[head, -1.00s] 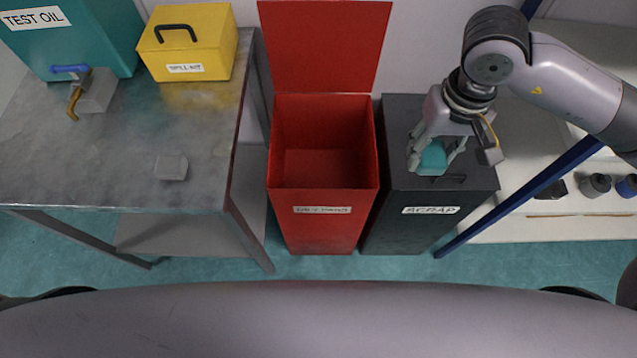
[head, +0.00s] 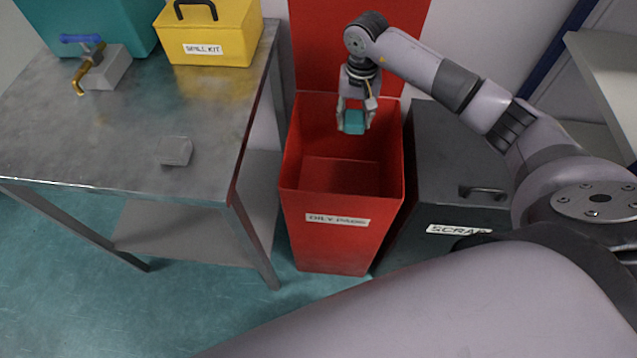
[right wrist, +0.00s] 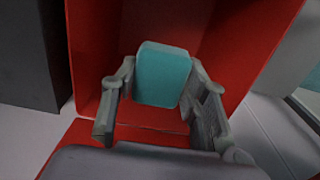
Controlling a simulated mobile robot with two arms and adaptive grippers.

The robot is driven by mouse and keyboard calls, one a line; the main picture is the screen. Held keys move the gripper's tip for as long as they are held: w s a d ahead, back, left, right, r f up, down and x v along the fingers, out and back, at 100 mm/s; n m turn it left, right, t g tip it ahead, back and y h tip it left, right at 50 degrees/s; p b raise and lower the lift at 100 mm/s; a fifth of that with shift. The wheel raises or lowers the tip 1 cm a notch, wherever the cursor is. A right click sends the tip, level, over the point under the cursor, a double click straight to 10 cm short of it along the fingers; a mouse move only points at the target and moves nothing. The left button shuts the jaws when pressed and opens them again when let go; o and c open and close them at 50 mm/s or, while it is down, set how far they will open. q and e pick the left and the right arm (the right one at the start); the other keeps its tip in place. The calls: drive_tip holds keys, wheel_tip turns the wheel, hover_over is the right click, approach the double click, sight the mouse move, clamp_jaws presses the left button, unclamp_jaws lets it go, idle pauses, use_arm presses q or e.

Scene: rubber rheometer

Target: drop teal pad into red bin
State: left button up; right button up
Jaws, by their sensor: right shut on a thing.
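The teal pad (head: 354,122) is held between the fingers of my right gripper (head: 354,128), which is shut on it. In the head view the pad shows over the open red bin (head: 336,247), toward the back of its mouth. The bin is labelled "OILY PADS" and its red lid stands up behind it. In the right wrist view the teal pad (right wrist: 162,75) sits between the fingers (right wrist: 155,105), with red walls around it. Its exact height relative to the rim cannot be told. My left gripper is not in view.
A dark scrap bin (head: 450,150) with a closed lid stands right of the red bin. A metal table (head: 90,140) on the left bears a grey block (head: 176,151), a yellow spill kit (head: 210,35) and a teal test oil container (head: 90,22) with a tap.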

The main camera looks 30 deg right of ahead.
drive_tip(key=shift+f, duration=0.55)
wheel_tip(320, 180, down, 4)
drive_tip(key=shift+r+b, duration=0.1)
drive_tip(key=shift+b, duration=1.15)
drive_tip(key=shift+f, duration=0.55)
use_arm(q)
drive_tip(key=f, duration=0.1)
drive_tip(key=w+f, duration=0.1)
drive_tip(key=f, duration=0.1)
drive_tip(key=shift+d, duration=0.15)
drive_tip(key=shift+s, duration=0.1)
use_arm(e)
drive_tip(key=o, duration=1.1)
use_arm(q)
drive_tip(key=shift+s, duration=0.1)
